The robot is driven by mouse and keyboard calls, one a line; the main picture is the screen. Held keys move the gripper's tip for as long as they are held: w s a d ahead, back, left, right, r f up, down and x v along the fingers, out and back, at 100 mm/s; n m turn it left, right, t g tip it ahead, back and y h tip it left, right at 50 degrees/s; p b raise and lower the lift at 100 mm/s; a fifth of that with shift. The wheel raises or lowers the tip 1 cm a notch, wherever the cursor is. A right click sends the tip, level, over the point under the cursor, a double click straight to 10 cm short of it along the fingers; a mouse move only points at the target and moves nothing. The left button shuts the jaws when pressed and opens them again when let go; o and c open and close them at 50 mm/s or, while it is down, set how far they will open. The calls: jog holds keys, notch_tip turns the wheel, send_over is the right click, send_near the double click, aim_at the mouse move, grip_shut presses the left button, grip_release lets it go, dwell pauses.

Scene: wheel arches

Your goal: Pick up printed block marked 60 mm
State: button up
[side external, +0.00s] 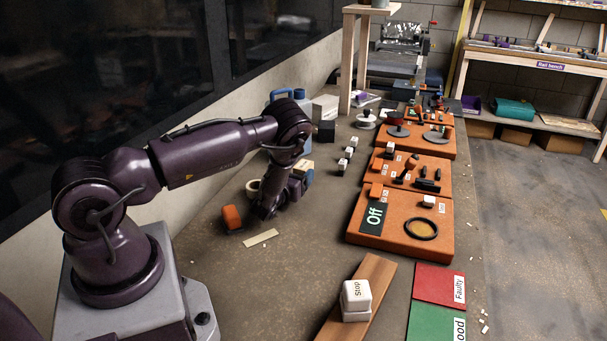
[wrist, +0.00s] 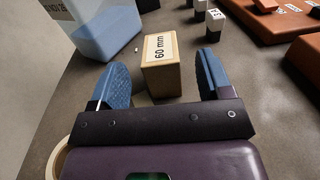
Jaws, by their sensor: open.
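The block marked 60 mm (wrist: 161,78) is a tan, wood-coloured box with a pale label on its top face. In the wrist view it stands upright on the bench between the two blue fingers of my gripper (wrist: 163,75). The fingers are spread, with a visible gap on each side of the block, and it appears untouched. In the side external view my gripper (side external: 295,186) is low over the bench, and a pale tan block beside it (side external: 302,166) looks like the same one, partly hidden by my arm.
A blue, labelled container (wrist: 108,35) stands close on the left in the wrist view. A tape roll (wrist: 55,160) is at lower left. An orange block (side external: 232,217) lies nearer my base.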

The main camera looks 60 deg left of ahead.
jog(key=shift+x, duration=1.2)
jog(key=c, duration=1)
jog(key=shift+r, duration=0.1)
